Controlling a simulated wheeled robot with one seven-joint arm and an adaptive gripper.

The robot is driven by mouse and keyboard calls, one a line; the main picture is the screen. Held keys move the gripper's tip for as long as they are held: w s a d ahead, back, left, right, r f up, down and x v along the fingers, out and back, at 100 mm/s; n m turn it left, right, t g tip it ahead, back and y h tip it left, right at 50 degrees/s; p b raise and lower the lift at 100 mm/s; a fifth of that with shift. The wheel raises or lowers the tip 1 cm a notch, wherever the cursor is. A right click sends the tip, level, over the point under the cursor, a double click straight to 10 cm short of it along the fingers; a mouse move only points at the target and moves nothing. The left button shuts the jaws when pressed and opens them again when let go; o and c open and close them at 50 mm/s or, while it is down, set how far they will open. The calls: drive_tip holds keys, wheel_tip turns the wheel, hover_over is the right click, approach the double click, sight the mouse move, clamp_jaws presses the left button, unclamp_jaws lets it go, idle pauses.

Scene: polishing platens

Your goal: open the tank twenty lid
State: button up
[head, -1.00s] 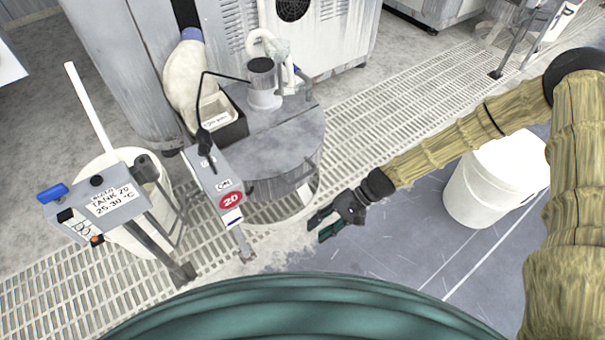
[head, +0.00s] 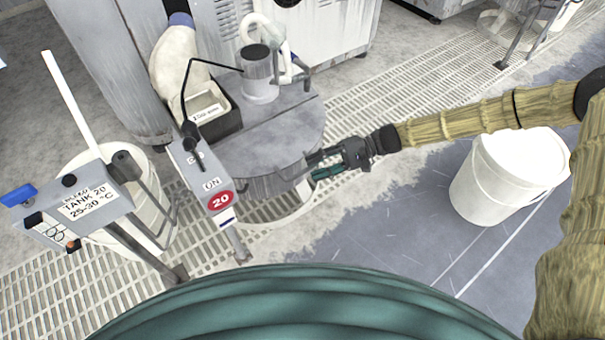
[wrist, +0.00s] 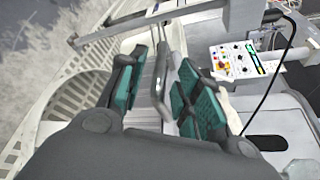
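The tank twenty lid (head: 275,150) is a grey, roughly round plate on the tank beside the red "20" sign (head: 221,200). It appears closed and lies flat. My gripper (head: 318,168) is at the lid's right front edge, with its fingers pointing left towards it. In the wrist view my gripper (wrist: 160,88) has its two green-padded fingers apart. A thin grey metal bar (wrist: 160,75), perhaps the lid's handle, shows between them. Gaps seem to remain on both sides of it. Whether a pad touches it is unclear.
A grey pump-like cylinder (head: 259,75) and a black box (head: 212,113) stand on the tank's top. A control box marked TANK 20 (head: 85,205) is at left. A white bucket (head: 495,185) stands at right. Grating and bare floor lie between.

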sight(308, 170)
drive_tip(key=shift+b+x, duration=0.6)
drive_tip(key=shift+x, duration=1.8)
clamp_jaws()
